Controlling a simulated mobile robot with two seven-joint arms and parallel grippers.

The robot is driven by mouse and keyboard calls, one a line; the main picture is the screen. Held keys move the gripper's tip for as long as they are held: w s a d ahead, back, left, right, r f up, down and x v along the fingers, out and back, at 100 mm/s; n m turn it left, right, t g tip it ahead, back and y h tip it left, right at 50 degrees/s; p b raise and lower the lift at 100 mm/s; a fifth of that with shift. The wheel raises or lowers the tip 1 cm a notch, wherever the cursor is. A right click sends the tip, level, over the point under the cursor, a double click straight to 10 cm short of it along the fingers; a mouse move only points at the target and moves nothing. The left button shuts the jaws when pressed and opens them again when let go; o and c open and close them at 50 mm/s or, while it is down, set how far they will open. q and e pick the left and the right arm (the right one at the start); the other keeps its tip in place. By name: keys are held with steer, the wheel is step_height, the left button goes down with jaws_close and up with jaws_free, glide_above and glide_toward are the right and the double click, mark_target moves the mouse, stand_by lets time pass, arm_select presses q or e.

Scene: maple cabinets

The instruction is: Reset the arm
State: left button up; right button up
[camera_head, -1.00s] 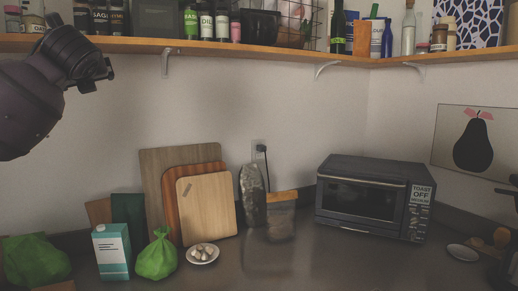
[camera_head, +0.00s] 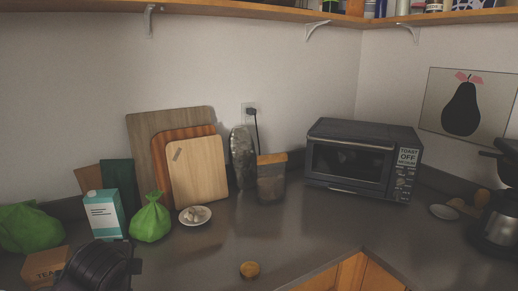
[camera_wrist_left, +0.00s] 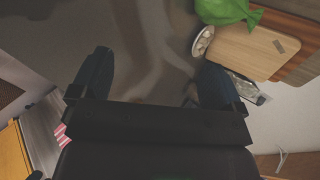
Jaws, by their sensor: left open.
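My left arm's dark wrist and gripper (camera_head: 134,266) are at the lower left of the head view, low in front of the carton and green bag. In the left wrist view the two fingers of my left gripper (camera_wrist_left: 155,62) are spread wide apart with nothing between them. The grey counter shows beyond them. My right gripper is in neither view.
A tea box (camera_head: 44,266), carton (camera_head: 104,214) and green bag (camera_head: 150,220) stand near my left gripper. Cutting boards (camera_head: 197,170) lean on the wall. A toaster oven (camera_head: 350,160) and coffee maker (camera_head: 500,225) stand right.

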arm_select(q)
steer(key=s+d+f+n+g+h, duration=0.15)
steer(key=s+f+n, duration=0.3)
steer(key=s, duration=0.55)
steer(key=s+f+n+g, duration=0.2)
steer(key=s+f+n, duration=0.3)
steer(key=s, duration=0.5)
steer(key=s+d+f+n+g, duration=0.1)
steer(key=s+f+n, duration=0.2)
steer(key=s+n, duration=0.55)
steer(key=w+f+m+t, duration=0.2)
steer(key=w+f+t, duration=0.4)
steer(key=f+t, duration=0.2)
steer(key=shift+w+f+m+h, duration=0.3)
steer(key=shift+f+m+h, duration=0.15)
steer(key=shift+f, duration=0.8)
steer(key=shift+d, duration=0.1)
